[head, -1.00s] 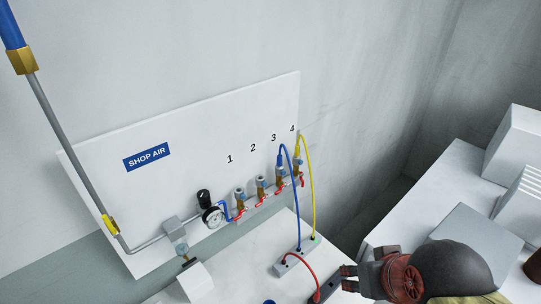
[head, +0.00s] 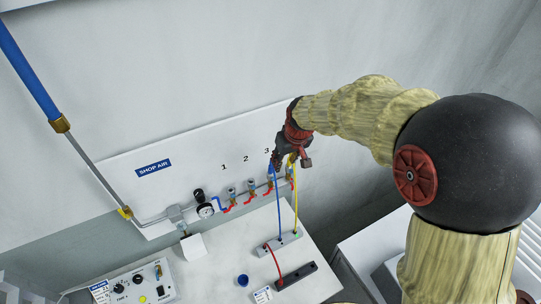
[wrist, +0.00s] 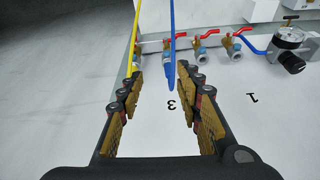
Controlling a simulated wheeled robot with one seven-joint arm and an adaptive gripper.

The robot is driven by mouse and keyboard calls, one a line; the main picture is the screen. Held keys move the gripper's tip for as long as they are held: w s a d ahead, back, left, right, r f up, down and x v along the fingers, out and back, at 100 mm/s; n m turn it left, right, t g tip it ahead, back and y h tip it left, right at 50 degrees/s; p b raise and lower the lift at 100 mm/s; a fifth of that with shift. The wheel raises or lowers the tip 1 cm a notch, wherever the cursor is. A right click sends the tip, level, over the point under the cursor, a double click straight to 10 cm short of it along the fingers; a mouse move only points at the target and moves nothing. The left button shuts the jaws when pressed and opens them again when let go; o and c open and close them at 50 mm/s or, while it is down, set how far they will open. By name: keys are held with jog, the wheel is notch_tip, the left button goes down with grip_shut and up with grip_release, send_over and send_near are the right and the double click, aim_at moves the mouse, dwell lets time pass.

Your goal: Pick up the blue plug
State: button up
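The blue plug (wrist: 168,62) sits at the port row by the number 3 in the wrist view, with its blue hose (wrist: 172,22) crossing that view toward its top edge. In the head view the blue hose (head: 278,205) drops from the port to a grey block (head: 283,241), and my gripper hides much of the plug. My gripper (wrist: 161,85) is open, with nothing between its fingers. The plug shows in the gap between the fingertips; I cannot tell how far beyond them it is. In the head view my gripper (head: 278,160) is in front of ports 3 and 4.
The yellow hose (wrist: 134,35) runs close beside the left finger in the wrist view. Red valve handles (wrist: 182,35) line the ports. A pressure gauge (head: 205,211) is left of them. A red cable (head: 273,263) and blue cup (head: 243,280) are on the table.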

jog(key=p, duration=0.5)
send_near(271, 167)
jog(key=w+f, duration=0.1)
jog(key=f, duration=0.1)
jog(key=shift+n+g, duration=0.3)
jog(key=shift+n, duration=0.2)
jog(key=shift+p+x, duration=1)
jog(key=shift+x, duration=3.1)
jog(key=shift+a, duration=0.1)
grip_shut()
jog(key=shift+r, duration=0.1)
